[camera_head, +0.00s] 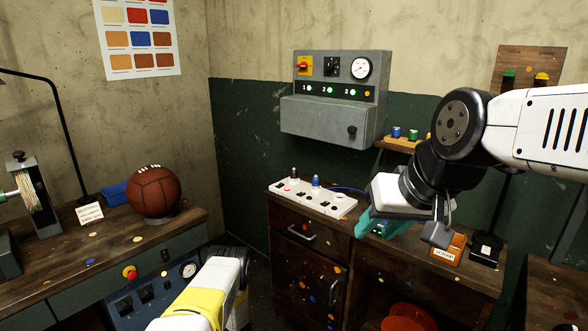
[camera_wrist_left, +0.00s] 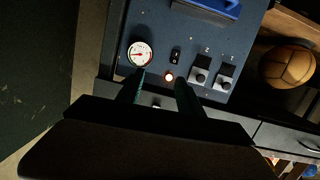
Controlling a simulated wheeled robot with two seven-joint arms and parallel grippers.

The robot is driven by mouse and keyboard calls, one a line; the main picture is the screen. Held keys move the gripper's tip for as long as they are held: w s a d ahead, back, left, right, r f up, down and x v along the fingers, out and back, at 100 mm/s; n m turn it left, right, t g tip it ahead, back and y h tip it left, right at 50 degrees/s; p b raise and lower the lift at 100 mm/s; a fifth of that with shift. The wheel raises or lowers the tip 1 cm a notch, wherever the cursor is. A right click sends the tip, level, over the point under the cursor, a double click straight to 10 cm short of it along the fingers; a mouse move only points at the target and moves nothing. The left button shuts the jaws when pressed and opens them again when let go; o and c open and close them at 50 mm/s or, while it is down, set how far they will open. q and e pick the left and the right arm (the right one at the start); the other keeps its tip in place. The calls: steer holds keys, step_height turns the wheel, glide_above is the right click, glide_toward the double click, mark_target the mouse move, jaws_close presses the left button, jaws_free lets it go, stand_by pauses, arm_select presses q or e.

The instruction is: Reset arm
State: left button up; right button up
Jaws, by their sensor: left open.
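My left arm (camera_head: 205,295) comes in low in the head view, and its gripper is not clear there. In the left wrist view my left gripper (camera_wrist_left: 162,78) is open, with nothing between its two dark fingers. Its fingers point at a blue panel (camera_wrist_left: 150,25) with a round gauge (camera_wrist_left: 140,53), a switch, a lit button (camera_wrist_left: 169,77) and two knobs. My right arm comes in from the right, and its gripper (camera_head: 392,222), with teal parts, hangs over the right bench. Its finger opening is not clear.
A brown leather ball (camera_head: 154,191) sits on the left bench (camera_head: 110,243). A white switch strip (camera_head: 312,198) and an orange scrap box (camera_head: 449,249) stand on the right bench. A grey control box (camera_head: 335,95) hangs on the wall. A tan ball (camera_wrist_left: 287,66) shows in the wrist view.

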arm_select(q)
steer(key=w+d+r+h, duration=0.2)
steer(key=w+r, duration=0.4)
steer(key=r, duration=0.5)
steer(key=w+d+r+h, duration=0.3)
steer(key=w+r, duration=0.4)
steer(key=r, duration=0.4)
steer(key=s+d+r+m+h, duration=0.2)
steer(key=d+r, duration=0.2)
steer(key=r, duration=0.7)
steer(key=s+d+r+m+h, duration=0.1)
steer(key=s+d+r+h, duration=0.2)
steer(key=r, duration=0.7)
steer(key=s+d+r+m+g+h, duration=0.1)
steer(key=s+d+r+m+h, duration=0.1)
steer(key=s+d+r, duration=0.5)
steer(key=s+d+r+m+g+h, duration=0.1)
steer(key=s+d+r+m+h, duration=0.15)
steer(key=s+r, duration=0.9)
steer(key=s+f+m+g, duration=0.2)
steer(key=s+m, duration=0.1)
steer(key=s, duration=2.2)
steer(key=shift+s+y, duration=0.2)
steer(key=shift+y, duration=0.25)
steer(key=shift+c, duration=0.4)
steer(key=shift+r, duration=0.1)
steer(key=shift+c, duration=0.4)
steer(key=shift+a, duration=0.1)
